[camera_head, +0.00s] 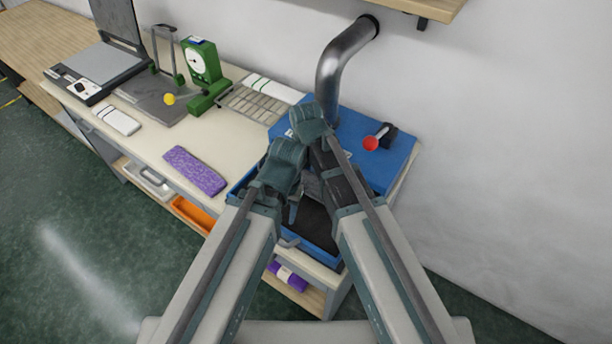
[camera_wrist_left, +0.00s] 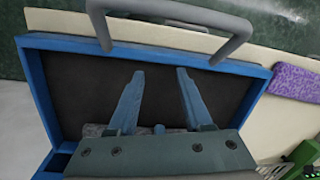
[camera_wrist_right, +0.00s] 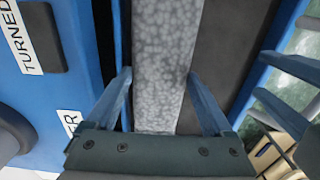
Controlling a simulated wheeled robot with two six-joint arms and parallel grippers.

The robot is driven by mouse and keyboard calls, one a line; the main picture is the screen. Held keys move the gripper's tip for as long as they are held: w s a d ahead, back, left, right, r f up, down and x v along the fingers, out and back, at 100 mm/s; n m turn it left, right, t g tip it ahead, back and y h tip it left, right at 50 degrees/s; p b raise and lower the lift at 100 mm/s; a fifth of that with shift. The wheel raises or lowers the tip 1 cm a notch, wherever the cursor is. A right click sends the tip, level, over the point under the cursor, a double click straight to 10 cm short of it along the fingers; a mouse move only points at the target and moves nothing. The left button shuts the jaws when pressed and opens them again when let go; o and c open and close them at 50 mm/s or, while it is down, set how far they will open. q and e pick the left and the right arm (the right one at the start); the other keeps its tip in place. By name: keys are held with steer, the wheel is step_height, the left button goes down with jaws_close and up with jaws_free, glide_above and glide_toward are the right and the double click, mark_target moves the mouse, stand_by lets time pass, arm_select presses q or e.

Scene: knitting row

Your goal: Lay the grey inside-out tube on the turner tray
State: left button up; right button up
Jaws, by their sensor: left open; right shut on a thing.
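The grey tube (camera_wrist_right: 168,50) is a long mottled strip in the right wrist view. It lies over the dark floor of the turner tray. My right gripper (camera_wrist_right: 160,75) is shut on it, one finger along each side. The turner tray (camera_wrist_left: 262,82) has blue walls and a dark floor, with a grey bar handle at its front edge. My left gripper (camera_wrist_left: 160,72) is open and empty above the tray floor. A piece of the grey tube (camera_wrist_left: 95,130) shows beside its base.
The blue turner machine (camera_head: 350,140) with a red-knobbed lever (camera_head: 371,143) and a metal pipe (camera_head: 335,70) stands behind the tray. A purple knit piece (camera_head: 195,170), a white folded piece (camera_head: 116,120) and a green gauge (camera_head: 205,70) are on the bench to the left.

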mark_target(306, 180)
arm_select(q)
steer(key=shift+f, duration=0.1)
arm_select(e)
steer(key=o, duration=1.1)
steer(key=shift+f, duration=0.1)
steer(key=shift+c, duration=0.2)
arm_select(q)
step_height(306, 180, up, 13)
steer(key=p, duration=1.3)
arm_select(e)
step_height(306, 180, up, 13)
